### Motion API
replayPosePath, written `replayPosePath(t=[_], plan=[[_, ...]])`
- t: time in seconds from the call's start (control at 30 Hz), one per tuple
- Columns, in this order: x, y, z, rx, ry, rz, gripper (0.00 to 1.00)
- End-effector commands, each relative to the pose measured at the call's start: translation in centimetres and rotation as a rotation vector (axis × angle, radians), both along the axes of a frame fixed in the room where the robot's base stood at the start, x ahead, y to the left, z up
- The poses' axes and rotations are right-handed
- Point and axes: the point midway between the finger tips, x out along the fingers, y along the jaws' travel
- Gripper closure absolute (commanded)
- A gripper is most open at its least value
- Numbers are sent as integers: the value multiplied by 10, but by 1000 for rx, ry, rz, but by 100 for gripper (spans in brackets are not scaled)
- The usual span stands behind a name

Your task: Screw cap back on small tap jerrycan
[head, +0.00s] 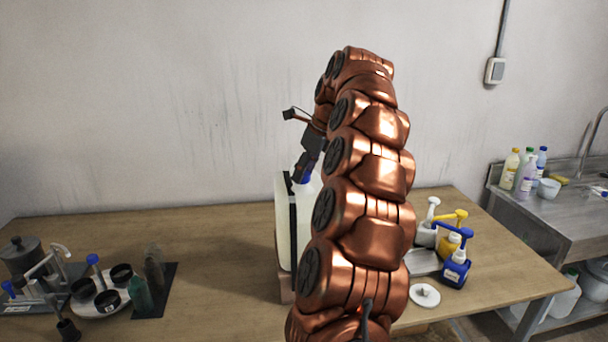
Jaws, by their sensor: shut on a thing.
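A whitish jerrycan (282,225) with a dark vertical band stands upright behind my arm, on a wooden block (287,290) on the table. My arm hides its right side, and I see no tap on the visible part. My gripper (302,172) points down over the top of the jerrycan, left of my arm. It is shut on a blue cap (307,179), only partly visible between and behind the fingers. The cap is at the top of the jerrycan; I cannot tell whether it sits on the neck or is threaded.
Pump bottles in white, yellow and blue (456,270) stand right of my arm near a white disc (425,295). A round tray (100,302) with dark cups and a metal pot (22,258) are at left. The table between them and the jerrycan is clear.

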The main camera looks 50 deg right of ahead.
Motion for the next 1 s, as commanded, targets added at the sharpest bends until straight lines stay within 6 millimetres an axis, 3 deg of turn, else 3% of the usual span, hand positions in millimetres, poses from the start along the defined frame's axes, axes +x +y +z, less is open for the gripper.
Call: replayPosePath(t=[0.6,1.0], plan=[[0,0,-3,3,4,-74,94],[0,2,-5,2,4,-221,94]])
